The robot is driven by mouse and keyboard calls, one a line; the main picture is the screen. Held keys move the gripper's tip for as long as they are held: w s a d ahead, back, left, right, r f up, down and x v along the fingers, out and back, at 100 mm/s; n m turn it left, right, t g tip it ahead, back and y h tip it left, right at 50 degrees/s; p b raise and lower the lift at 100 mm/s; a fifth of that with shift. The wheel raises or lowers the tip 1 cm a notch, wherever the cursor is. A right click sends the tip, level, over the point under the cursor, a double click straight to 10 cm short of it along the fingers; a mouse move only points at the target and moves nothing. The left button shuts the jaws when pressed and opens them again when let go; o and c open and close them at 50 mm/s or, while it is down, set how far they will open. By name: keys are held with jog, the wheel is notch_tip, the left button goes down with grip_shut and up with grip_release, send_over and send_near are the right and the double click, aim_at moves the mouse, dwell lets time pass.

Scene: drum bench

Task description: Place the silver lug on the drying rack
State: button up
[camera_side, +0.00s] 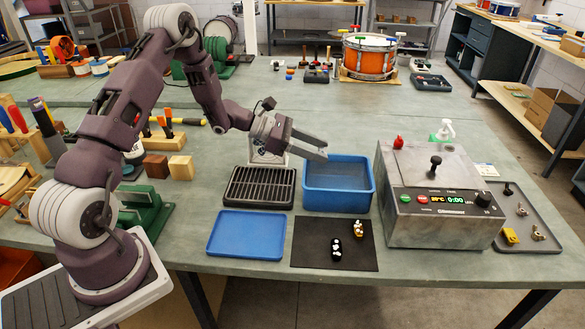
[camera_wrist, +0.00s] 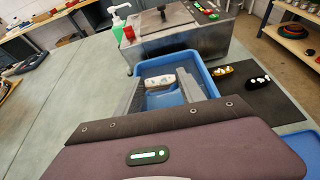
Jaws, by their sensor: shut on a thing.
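The lug is too hidden by the fingers to make out in the side view. The black drying rack (camera_side: 259,187), with ridged slats, lies on the bench left of the bin, and nothing shows on it.
A blue tray (camera_side: 246,234) lies in front of the rack. A dark mat (camera_side: 310,253) holds a black-and-white lug (camera_side: 336,249) and a yellow-and-white lug (camera_side: 359,230). A steel machine (camera_side: 430,165) stands right of the bin. A grey tray (camera_side: 527,205) holds several small parts.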

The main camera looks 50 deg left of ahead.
jog(key=r, duration=0.1)
send_over(256, 182)
notch_tip(256, 182, down, 10)
jog(key=shift+r, duration=0.25)
jog(key=shift+f, duration=0.1)
jog(key=o, duration=1.4)
jog(key=shift+c, duration=0.2)
